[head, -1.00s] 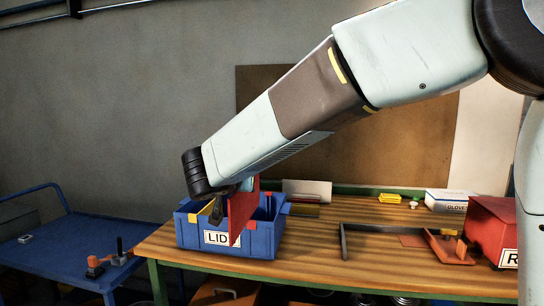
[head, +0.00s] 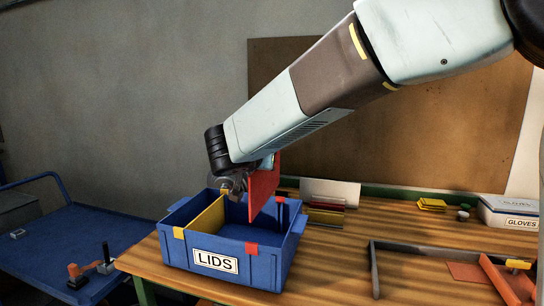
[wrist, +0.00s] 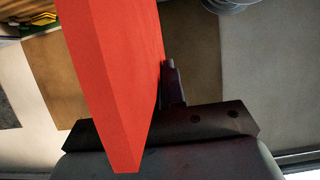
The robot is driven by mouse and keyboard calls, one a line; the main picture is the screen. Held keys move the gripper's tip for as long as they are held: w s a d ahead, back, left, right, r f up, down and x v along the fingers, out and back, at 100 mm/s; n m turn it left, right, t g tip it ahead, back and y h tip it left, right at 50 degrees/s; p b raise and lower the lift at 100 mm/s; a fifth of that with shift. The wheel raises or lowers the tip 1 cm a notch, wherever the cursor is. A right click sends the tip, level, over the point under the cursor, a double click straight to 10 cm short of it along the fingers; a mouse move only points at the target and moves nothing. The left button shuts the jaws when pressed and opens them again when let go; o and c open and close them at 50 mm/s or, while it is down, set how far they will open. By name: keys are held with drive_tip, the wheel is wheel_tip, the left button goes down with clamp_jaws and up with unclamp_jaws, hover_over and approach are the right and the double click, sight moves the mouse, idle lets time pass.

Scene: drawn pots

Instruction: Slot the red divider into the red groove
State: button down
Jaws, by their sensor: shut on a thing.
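A blue bin (head: 185,252) labelled LIDS stands on the wooden table. A yellow divider (head: 207,226) stands inside it toward the left. In the wrist view the red divider (wrist: 115,70) fills the middle, beside a dark finger. The groove itself is hidden.
Several coloured panels and a white one (head: 330,192) stand behind the bin. A dark bar frame (head: 374,270), a red-orange piece and a gloves box (head: 510,212) lie to the right. A blue cart (head: 60,255) stands left. Bare table lies right of the bin.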

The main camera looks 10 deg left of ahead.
drive_tip(key=shift+w+d, duration=0.15)
drive_tip(key=shift+w, duration=0.4)
